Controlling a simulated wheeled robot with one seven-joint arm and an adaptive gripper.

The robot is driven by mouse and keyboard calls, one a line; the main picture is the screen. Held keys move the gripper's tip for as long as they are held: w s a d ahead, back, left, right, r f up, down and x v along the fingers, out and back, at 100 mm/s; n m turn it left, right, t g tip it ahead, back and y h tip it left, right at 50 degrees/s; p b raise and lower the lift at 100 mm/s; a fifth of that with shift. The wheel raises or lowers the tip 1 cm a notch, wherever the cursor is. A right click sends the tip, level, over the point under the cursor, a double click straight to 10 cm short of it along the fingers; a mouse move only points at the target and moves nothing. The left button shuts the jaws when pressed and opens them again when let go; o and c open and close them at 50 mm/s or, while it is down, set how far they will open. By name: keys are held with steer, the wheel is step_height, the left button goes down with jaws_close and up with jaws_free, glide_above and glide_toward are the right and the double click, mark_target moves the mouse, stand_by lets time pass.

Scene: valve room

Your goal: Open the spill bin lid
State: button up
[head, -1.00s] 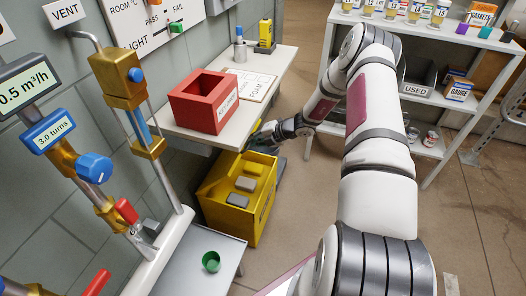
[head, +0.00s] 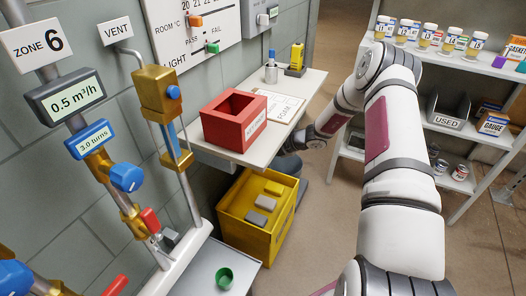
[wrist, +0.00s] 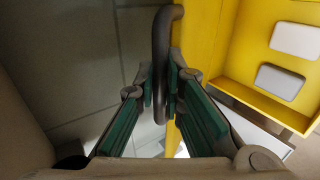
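The yellow spill bin (head: 232,224) stands on the floor below the table. In the wrist view a dark curved handle (wrist: 160,45) runs along a yellow panel (wrist: 207,35), which I see nearly edge-on. My gripper (wrist: 161,84) has its green-padded fingers on both sides of this handle, close against it. To the right, the wrist view looks into the bin at two pale blocks (wrist: 280,80). In the head view, my gripper is mostly hidden by the table edge, and I cannot make out the lid.
The white table (head: 312,88) overhangs the bin and carries a red box (head: 222,128). Pipes with a blue knob (head: 126,178) and a low grey surface with a green cup (head: 224,277) stand to the left. A shelf (head: 452,131) stands right. Open floor lies between.

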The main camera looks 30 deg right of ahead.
steer(key=shift+o, duration=1.1)
steer(key=shift+f, duration=0.15)
steer(key=shift+s+d, duration=0.1)
steer(key=v, duration=1.1)
steer(key=shift+s+r, duration=0.25)
steer(key=shift+r, duration=0.1)
steer(key=shift+d, duration=0.1)
